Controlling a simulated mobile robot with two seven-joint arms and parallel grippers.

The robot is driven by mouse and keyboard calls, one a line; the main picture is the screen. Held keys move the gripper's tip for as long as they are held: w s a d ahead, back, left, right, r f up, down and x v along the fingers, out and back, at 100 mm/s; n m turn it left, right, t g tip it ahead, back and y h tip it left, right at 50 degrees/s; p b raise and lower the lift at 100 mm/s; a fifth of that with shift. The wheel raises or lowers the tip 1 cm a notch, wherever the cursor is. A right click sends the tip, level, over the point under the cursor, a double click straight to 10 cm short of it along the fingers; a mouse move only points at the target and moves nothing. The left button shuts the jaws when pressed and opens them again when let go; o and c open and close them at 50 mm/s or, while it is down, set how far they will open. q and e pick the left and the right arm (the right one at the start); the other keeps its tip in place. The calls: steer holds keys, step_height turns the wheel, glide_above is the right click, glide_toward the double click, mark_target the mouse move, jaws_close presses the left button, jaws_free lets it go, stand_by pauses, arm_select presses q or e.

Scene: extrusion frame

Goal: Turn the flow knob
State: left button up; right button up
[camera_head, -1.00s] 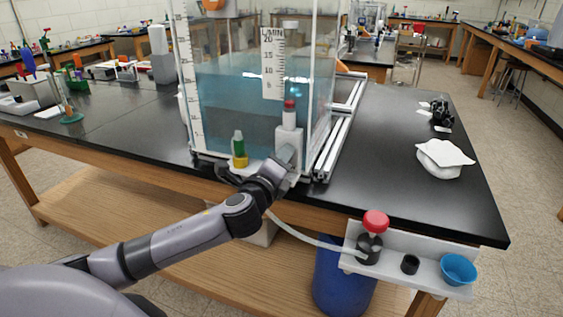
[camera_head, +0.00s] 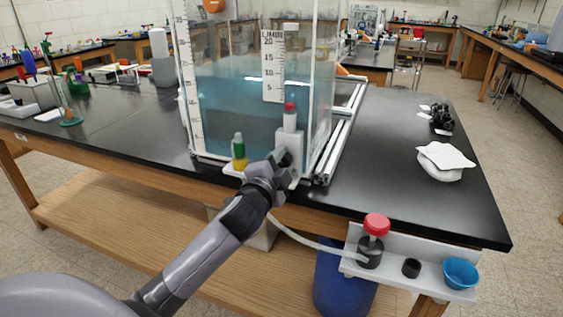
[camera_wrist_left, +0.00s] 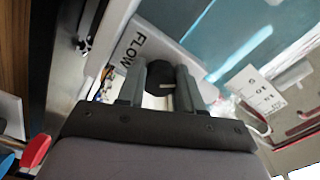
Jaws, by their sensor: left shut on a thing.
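The flow knob (camera_wrist_left: 161,77) is black and round with a pale line on it, beside a panel marked FLOW (camera_wrist_left: 137,47) in the left wrist view. My left gripper (camera_wrist_left: 160,88) is shut on the knob, with one grey finger on each side of it. In the head view my left gripper (camera_head: 283,158) is at the white flowmeter block (camera_head: 292,140) at the tank's front right corner, and it hides the knob there. A scale marked L/MIN (camera_head: 272,65) is above the block. My right gripper is not in view.
The clear tank (camera_head: 240,110) of blue water stands on the black bench (camera_head: 410,200). A green and yellow bottle (camera_head: 239,152) is just left of my gripper. A front shelf holds a red-topped pump (camera_head: 373,240) and a blue cup (camera_head: 460,273).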

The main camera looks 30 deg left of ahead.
arm_select(q)
steer(key=n, duration=0.5)
steer(key=shift+p, duration=0.4)
steer(key=shift+f+n, duration=0.1)
steer(key=shift+n, duration=0.3)
steer(key=o, duration=1)
steer(key=shift+o, duration=0.2)
steer(key=v, duration=0.7)
steer(key=shift+b, duration=0.35)
steer(key=shift+s, duration=0.1)
